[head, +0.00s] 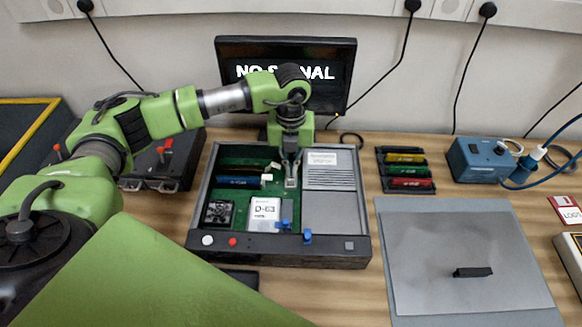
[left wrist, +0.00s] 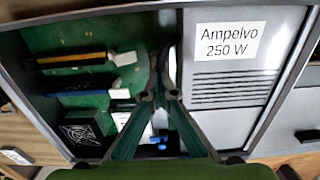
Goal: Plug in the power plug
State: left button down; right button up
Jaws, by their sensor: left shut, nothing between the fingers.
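My left gripper (head: 291,183) is shut and empty, pointing down into the open computer case (head: 197,215). It is over the green board, beside the power supply (head: 328,210). In the left wrist view the finger tips (left wrist: 163,62) lie along the left edge of the power supply (left wrist: 225,95), labelled "Ampelvo 250 W". I cannot tell whether they touch anything. A blue-and-white plug (head: 537,153) on a blue cable lies by a blue box (head: 480,160) at the right; I cannot tell if this is the power plug. My right gripper is not in view.
The case holds a "D-63" drive (head: 266,212), a fan (head: 218,213) and a blue piece (head: 307,236) near its front. A monitor (head: 285,62) reading "NO SIGNAL" stands behind. A rack of coloured modules (head: 405,170) and a grey mat (head: 440,225) with a black block (head: 473,272) are right.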

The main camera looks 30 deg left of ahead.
pick_arm(q)
jog(key=shift+s+f, duration=0.15)
jog(key=shift+f, duration=0.15)
jog(key=shift+r, duration=0.15)
jog(key=shift+r+p, duration=0.75)
jog(key=shift+r, duration=0.15)
jog(key=shift+r+p, duration=1.4)
jog(key=shift+r, duration=1.1)
